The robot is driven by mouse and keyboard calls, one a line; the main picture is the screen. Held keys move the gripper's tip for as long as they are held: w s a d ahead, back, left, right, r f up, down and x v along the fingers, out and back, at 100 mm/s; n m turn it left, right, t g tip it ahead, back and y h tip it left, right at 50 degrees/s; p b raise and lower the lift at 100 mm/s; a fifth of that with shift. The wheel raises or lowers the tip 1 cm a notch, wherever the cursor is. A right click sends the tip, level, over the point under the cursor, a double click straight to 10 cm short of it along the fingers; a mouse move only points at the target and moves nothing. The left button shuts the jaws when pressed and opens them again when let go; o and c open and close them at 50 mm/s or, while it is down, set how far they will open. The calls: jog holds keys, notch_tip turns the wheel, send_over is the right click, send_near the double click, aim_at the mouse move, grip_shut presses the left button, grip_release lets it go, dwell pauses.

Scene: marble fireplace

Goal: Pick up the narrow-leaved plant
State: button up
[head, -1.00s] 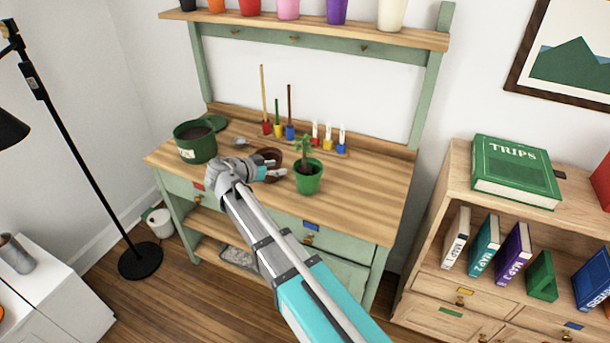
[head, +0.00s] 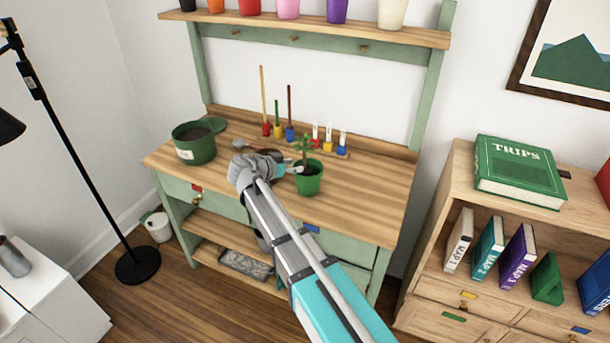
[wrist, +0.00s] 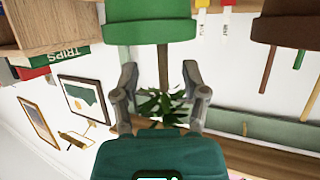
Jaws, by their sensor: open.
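The narrow-leaved plant (head: 306,144) stands upright in a green pot (head: 308,183) on the potting bench. In the wrist view, which is turned over, the green pot (wrist: 150,28) is at the top, with the thin stem and narrow leaves (wrist: 160,106) hanging below it. My gripper (head: 297,166) is at the left side of the plant, just above the pot rim. In the wrist view its two fingers (wrist: 160,72) are spread on either side of the stem with gaps visible. Nothing is held.
A brown pot (wrist: 287,30) is beside the plant in the wrist view. A large green pot of soil (head: 195,148) stands at the bench's left. The bench top (head: 365,190) is clear to the right.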

aim_at(303, 163)
jog(key=shift+b+x, duration=0.75)
jog(key=shift+x, duration=1.85)
jog(key=shift+r, duration=0.2)
grip_shut()
